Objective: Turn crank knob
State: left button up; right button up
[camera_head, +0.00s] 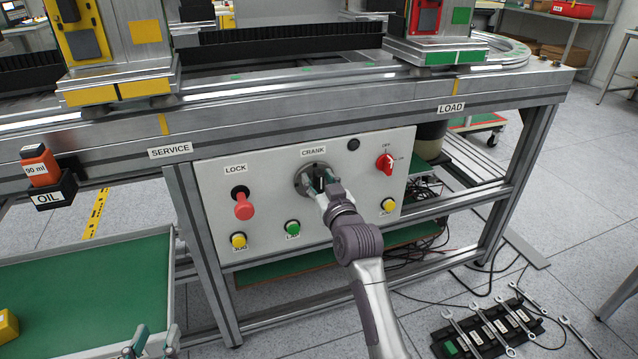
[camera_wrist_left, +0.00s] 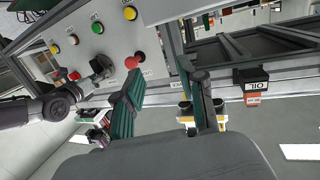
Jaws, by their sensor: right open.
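The crank (camera_head: 302,178), a dark round metal fitting with a black part at its centre, sits under the CRANK label on the white control panel (camera_head: 270,215). My right gripper (camera_head: 322,182) is at the crank, its fingertips right at the black part and hiding some of it. I cannot tell whether the fingers touch it. In the left wrist view, the crank (camera_wrist_left: 102,68) shows with my right arm reaching it from the left. My left gripper (camera_head: 152,342) is open and empty at the bottom of the head view, away from the panel; its spread fingers (camera_wrist_left: 165,103) fill the middle of the wrist view.
Around the crank are a red LOCK knob (camera_head: 244,207), a red rotary switch (camera_head: 385,164), yellow buttons (camera_head: 238,241) and a green LAMP button (camera_head: 292,228). An oil bottle (camera_head: 40,166) hangs at left. A green-topped tray (camera_head: 85,290) lies lower left; wrenches (camera_head: 490,320) lie lower right.

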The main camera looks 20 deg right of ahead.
grip_shut()
dwell(0.3)
